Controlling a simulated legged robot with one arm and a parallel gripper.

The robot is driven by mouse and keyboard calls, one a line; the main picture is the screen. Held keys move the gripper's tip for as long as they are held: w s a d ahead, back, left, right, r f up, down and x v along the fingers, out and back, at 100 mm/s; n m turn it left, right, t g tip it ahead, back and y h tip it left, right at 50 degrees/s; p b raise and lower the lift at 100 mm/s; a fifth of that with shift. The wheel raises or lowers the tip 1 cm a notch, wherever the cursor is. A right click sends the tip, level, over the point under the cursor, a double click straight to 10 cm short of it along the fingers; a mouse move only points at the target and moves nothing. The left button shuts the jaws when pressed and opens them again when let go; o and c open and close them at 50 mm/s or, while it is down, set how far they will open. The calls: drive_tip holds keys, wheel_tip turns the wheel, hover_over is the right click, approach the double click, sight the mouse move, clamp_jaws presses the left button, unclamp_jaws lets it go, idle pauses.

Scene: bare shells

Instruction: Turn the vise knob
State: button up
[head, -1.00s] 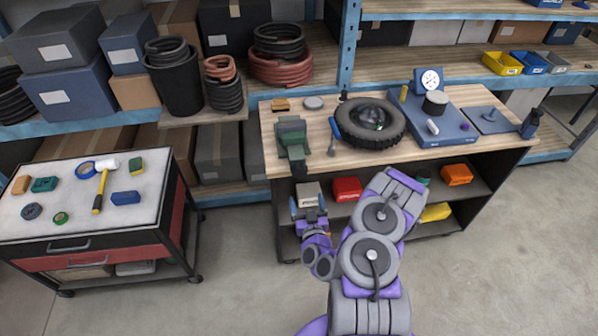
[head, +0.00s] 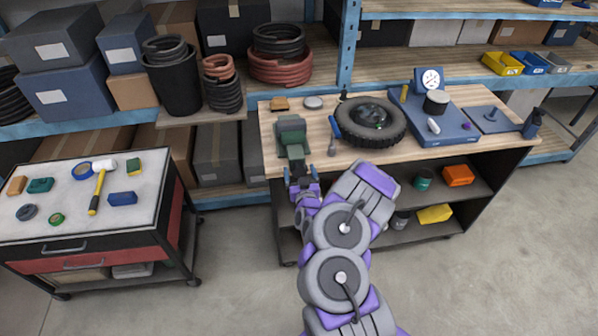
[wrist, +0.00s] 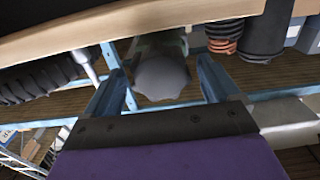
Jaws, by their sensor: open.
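The green vise (head: 291,131) stands at the left front of the wooden workbench top. Its knob, grey with a scalloped rim, faces the camera in the wrist view (wrist: 163,79); in the head view I cannot make it out clearly behind my gripper. My gripper (head: 302,172) is at the bench's front edge, just in front of the vise. In the wrist view my gripper's blue fingers (wrist: 158,66) are open, one on each side of the knob, with gaps on both sides. No contact with the knob shows.
A tool cart (head: 60,228) with a hammer (head: 100,185) stands at the left. The floor between cart and bench is clear.

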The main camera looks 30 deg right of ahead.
drive_tip(key=shift+w+d, duration=0.2)
drive_tip(key=shift+w, duration=0.5)
drive_tip(key=c, duration=1)
